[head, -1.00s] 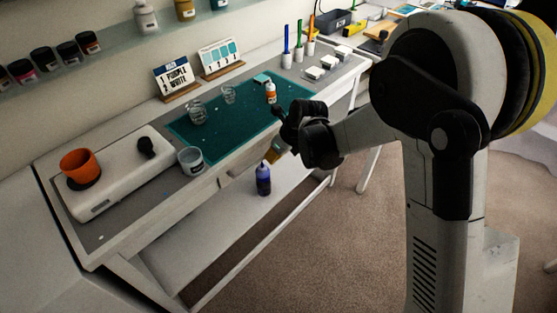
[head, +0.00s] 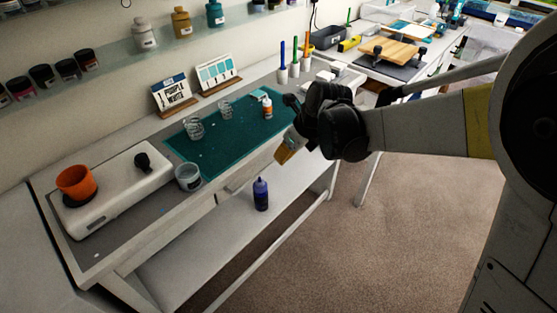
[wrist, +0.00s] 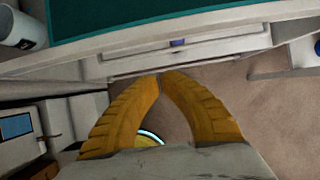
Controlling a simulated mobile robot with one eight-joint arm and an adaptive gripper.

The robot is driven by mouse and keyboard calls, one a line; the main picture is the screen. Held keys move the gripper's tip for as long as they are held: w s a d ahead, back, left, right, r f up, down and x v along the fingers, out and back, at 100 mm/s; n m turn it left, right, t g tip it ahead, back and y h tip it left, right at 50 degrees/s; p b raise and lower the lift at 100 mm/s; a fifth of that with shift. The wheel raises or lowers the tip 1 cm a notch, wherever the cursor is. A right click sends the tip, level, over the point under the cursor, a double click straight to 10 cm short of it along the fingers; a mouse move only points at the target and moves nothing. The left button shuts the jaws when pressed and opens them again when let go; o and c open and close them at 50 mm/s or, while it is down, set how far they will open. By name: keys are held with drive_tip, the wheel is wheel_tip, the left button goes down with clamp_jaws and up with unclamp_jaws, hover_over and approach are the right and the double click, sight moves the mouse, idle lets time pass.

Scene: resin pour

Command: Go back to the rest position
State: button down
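My gripper (head: 284,154) hangs over the front edge of the workbench, with its yellow fingers pointing down and left. In the wrist view the two yellow fingers of my gripper (wrist: 160,78) meet at their tips, with nothing seen between them. Below them show the bench's drawer front (wrist: 180,42) and the carpet. My arm reaches in from the right of the head view. The green mat (head: 228,139) holds two clear cups and a small bottle with an orange label (head: 267,109), all apart from my gripper.
An orange cup (head: 76,183) stands on a white device at the left. A grey-rimmed cup (head: 188,178) stands by the mat's near corner. A dark blue bottle (head: 261,195) stands on the lower shelf. The carpet (head: 430,225) in front is clear.

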drive_tip(key=s+d+r+n+t+h, duration=0.2)
drive_tip(key=s+d+r+n, duration=0.75)
drive_tip(key=d+n, duration=0.35)
drive_tip(key=s+d+f+n+t+h, duration=0.1)
drive_tip(key=s+d+n+h, duration=0.1)
drive_tip(key=s+d+n, duration=0.6)
drive_tip(key=s+n, duration=0.3)
drive_tip(key=n, duration=0.1)
drive_tip(key=shift+s+d+f+t, duration=0.15)
drive_tip(key=shift+s+d+t, duration=0.25)
